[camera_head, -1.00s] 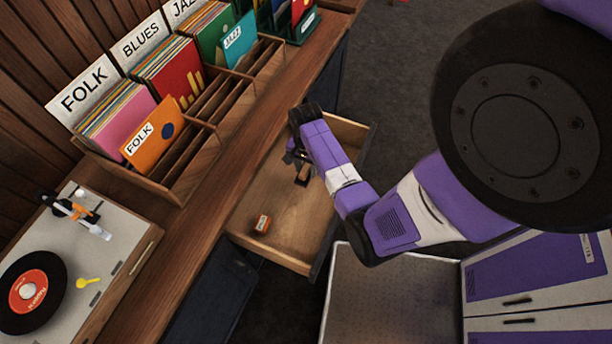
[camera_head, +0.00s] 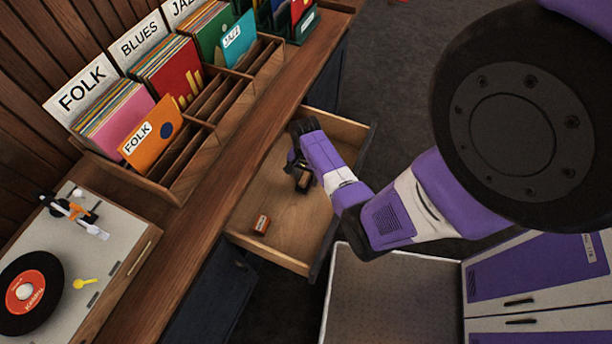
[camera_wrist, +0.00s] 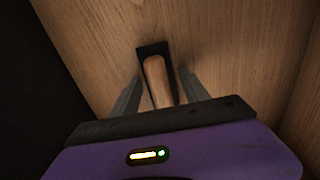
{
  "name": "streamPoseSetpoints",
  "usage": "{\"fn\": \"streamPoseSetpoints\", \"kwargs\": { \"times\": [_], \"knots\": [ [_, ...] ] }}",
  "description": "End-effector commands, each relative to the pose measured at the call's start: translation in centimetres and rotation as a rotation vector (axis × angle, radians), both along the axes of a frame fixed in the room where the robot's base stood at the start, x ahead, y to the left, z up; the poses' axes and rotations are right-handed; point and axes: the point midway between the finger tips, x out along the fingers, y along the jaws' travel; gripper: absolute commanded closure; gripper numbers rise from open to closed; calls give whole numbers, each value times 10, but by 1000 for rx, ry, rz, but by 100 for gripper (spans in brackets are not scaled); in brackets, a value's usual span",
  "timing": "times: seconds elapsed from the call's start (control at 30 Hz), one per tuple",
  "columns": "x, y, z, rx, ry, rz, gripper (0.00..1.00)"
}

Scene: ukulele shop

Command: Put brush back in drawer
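The brush (camera_wrist: 156,78), with a pale wooden handle and a dark block, is over or on the wooden floor of the open drawer (camera_head: 285,215). In the head view the brush (camera_head: 303,182) shows just below my gripper (camera_head: 298,170). In the wrist view my gripper's two grey fingers (camera_wrist: 158,85) stand on either side of the brush, with narrow gaps visible between fingers and brush. Whether the brush touches the drawer floor is hard to tell. My arm hides part of the drawer's right side.
Above the drawer, the wooden counter (camera_head: 200,225) carries a record rack (camera_head: 180,165) and a turntable (camera_head: 80,265). The drawer floor between the box and my gripper is clear.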

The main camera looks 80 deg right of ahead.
Motion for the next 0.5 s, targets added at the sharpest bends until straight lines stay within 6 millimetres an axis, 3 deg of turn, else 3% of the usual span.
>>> {"fn": "streamPoseSetpoints", "kwargs": {
  "times": [0.33, 0.5],
  "knots": [
    [0, 0, 2, 0, 0, 0, 41],
    [0, 0, 16, -1, -1, 0, 41]
  ]
}}
